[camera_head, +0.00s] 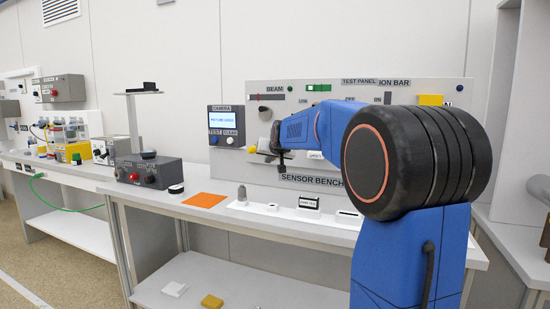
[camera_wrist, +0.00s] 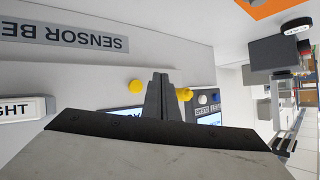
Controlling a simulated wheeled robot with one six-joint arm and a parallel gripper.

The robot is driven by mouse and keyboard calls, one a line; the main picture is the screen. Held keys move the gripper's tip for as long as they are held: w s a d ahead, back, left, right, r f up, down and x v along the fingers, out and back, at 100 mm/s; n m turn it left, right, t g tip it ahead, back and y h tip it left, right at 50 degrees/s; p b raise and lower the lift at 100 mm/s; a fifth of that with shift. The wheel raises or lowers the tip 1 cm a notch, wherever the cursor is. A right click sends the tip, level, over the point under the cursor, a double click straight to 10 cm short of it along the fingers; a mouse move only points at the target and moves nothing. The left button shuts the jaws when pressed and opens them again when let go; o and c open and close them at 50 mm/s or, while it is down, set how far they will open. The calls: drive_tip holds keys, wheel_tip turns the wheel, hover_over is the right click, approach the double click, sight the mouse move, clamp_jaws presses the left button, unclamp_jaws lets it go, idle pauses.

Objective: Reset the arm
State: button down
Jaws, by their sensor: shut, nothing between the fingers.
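My blue arm (camera_head: 300,128) reaches from the right over the sensor bench, bent at a large black joint (camera_head: 425,160). My gripper (camera_head: 275,140) is small and dark in the head view, in front of the grey bench panel (camera_head: 340,183). In the wrist view my gripper (camera_wrist: 160,82) shows its two dark fingers pressed together with nothing between them. Yellow knobs (camera_wrist: 136,87) appear beyond the fingers, apart in the picture; whether they touch cannot be told. My arm hides part of the panel.
A camera unit (camera_head: 226,125) with a lit screen stands left of the gripper. An orange mat (camera_head: 204,200), a black round piece (camera_head: 176,189) and small holders (camera_head: 308,205) lie on the bench. A grey control box (camera_head: 150,171) and a raised stand (camera_head: 138,92) are farther left.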

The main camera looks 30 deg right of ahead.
drive_tip(key=s+a+f+n+g+y, duration=0.1)
drive_tip(key=s+a+f, duration=0.3)
drive_tip(key=s, duration=0.5)
drive_tip(key=s+a+f+n+g, duration=0.1)
drive_tip(key=s+a+f, duration=0.2)
drive_tip(key=s+a, duration=0.4)
drive_tip(key=s+a+f+n+g+y, duration=0.1)
drive_tip(key=s+a+f+g, duration=0.3)
drive_tip(key=s, duration=0.6)
drive_tip(key=s+a+f+n, duration=0.1)
drive_tip(key=s+f, duration=0.3)
drive_tip(key=s, duration=0.4)
drive_tip(key=s+a+f, duration=0.3)
drive_tip(key=s+f, duration=0.2)
drive_tip(key=s, duration=0.3)
drive_tip(key=s+a+f+n+g+y, duration=0.1)
drive_tip(key=s+a+f, duration=0.1)
drive_tip(key=s+f, duration=0.3)
drive_tip(key=s, duration=0.3)
drive_tip(key=shift+s+f+n, duration=0.15)
drive_tip(key=shift+s+n, duration=0.1)
drive_tip(key=shift+n, duration=0.05)
